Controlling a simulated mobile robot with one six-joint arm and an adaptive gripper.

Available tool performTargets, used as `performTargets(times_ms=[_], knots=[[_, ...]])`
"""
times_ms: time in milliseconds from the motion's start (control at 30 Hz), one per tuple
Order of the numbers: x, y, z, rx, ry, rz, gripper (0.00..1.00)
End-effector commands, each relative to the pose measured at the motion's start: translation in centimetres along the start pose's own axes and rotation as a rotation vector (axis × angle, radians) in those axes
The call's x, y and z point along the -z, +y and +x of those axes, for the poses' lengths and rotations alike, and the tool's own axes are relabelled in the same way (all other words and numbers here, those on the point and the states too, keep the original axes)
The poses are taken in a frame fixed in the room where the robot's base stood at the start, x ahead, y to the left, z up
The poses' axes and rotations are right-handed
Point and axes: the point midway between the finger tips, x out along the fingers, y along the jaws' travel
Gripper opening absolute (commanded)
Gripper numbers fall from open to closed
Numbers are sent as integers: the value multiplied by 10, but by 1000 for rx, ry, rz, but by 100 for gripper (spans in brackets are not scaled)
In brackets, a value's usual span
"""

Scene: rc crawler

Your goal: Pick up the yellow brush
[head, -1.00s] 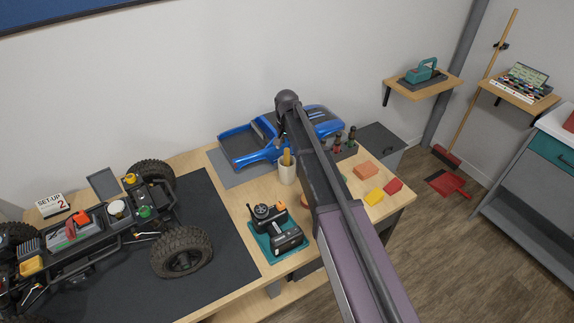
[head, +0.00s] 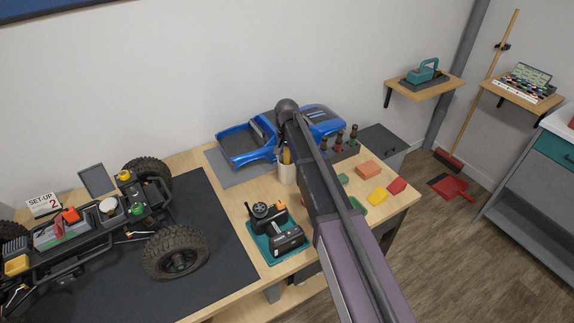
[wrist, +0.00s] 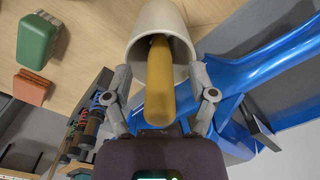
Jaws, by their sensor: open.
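The yellow brush (head: 287,155) stands handle-up in a cream cup (head: 286,174) on the workbench, partly hidden by my arm in the head view. In the wrist view its thick yellow handle (wrist: 159,85) points toward the camera out of the cup (wrist: 160,18). My gripper (wrist: 160,74) is open, with one finger on each side of the handle. Both fingertips are near the cup's rim; I cannot tell whether they touch it. The brush's lower end is hidden inside the cup. My gripper's fingers are hidden in the head view.
A blue truck body (head: 246,144) lies close behind the cup. A controller on a teal mat (head: 262,246) sits in front. The crawler chassis (head: 130,215) fills the left.

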Motion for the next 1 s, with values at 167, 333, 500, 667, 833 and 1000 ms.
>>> performTargets(times_ms=[167,333,500,667,833,1000], knots=[[0,0,0,0,0,0,73],[0,0,0,0,0,0,73],[0,0,0,0,0,0,55],[0,1,0,0,0,1,8],[0,1,0,0,0,1,0],[0,1,0,0,0,1,0]])
